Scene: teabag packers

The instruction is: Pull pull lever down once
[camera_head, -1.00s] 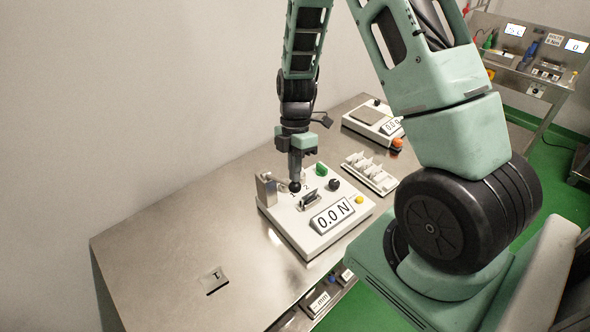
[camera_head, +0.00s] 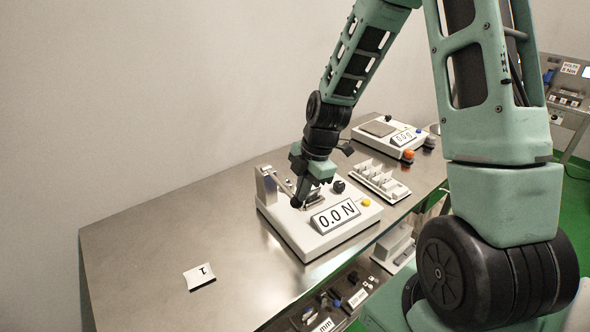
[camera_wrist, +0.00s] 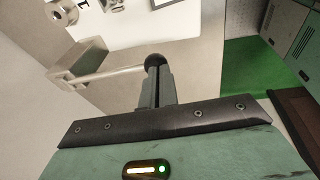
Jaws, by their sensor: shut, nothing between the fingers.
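The pull lever is a thin metal rod (camera_head: 282,185) with a black ball knob (camera_head: 295,202). It runs from an upright metal post (camera_head: 266,182) on the white force tester, whose display (camera_head: 335,215) reads 0.0 N. My gripper (camera_head: 301,193) is shut and empty, tilted, with its fingertips at the knob. In the wrist view the rod (camera_wrist: 112,75) reaches from the post (camera_wrist: 80,60) to the knob (camera_wrist: 155,60), just beyond my closed fingertips (camera_wrist: 157,80). I cannot tell whether they touch it. My gripper partly hides the tester's top in the head view.
A round black knob (camera_head: 339,186) and a yellow button (camera_head: 366,202) are on the tester. A white rack (camera_head: 380,180) and a scale-like device (camera_head: 385,136) stand to the right. A tag marked 1 (camera_head: 199,276) lies at front left.

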